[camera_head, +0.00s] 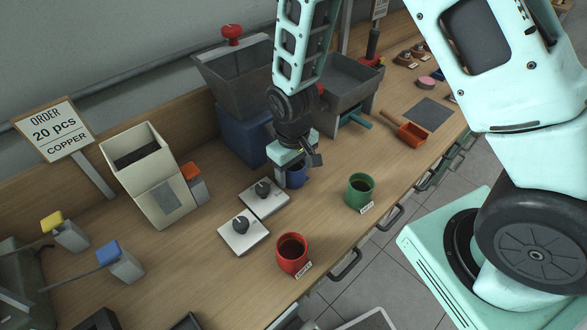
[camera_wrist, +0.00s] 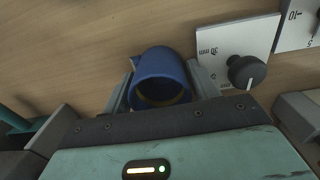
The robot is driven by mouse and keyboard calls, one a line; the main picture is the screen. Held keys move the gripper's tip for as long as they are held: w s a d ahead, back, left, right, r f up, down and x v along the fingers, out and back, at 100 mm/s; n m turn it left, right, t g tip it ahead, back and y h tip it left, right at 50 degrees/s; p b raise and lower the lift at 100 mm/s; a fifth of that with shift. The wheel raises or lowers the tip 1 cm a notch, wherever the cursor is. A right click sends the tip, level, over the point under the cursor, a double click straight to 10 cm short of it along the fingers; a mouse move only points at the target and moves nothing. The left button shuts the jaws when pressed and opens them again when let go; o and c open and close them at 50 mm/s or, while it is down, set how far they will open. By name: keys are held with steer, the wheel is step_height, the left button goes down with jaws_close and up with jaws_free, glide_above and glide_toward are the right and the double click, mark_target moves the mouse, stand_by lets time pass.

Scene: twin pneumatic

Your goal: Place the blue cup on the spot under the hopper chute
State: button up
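The blue cup (camera_head: 297,176) stands upright near the middle of the bench, partly hidden by my gripper (camera_head: 292,160). In the wrist view the blue cup (camera_wrist: 161,80) sits between my gripper's two fingers (camera_wrist: 160,85), which lie close against both sides. The cup's mouth and dark inside show there. I cannot tell whether the cup touches the bench. A grey hopper (camera_head: 235,75) with a red knob stands on a blue body behind my gripper. Another grey hopper (camera_head: 350,80) stands to its right with a teal part below. The spot under a chute cannot be made out.
A green cup (camera_head: 360,191) and a red cup (camera_head: 292,253) stand near the front edge. Two white plates with black knobs (camera_head: 243,231) lie left of the blue cup. An orange scoop (camera_head: 408,130) and a dark mat (camera_head: 428,112) lie to the right.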

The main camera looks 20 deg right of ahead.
step_height(320, 180, up, 12)
steer(key=b, duration=0.1)
steer(key=s+a+r+n, duration=0.2)
steer(key=s+a+r, duration=0.1)
steer(key=s, duration=0.7)
steer(key=s+a+r+n, duration=0.2)
steer(key=s+a+r, duration=0.1)
steer(key=s, duration=0.7)
steer(key=shift+r+y, duration=0.4)
steer(key=shift+r, duration=0.4)
stand_by(0.6)
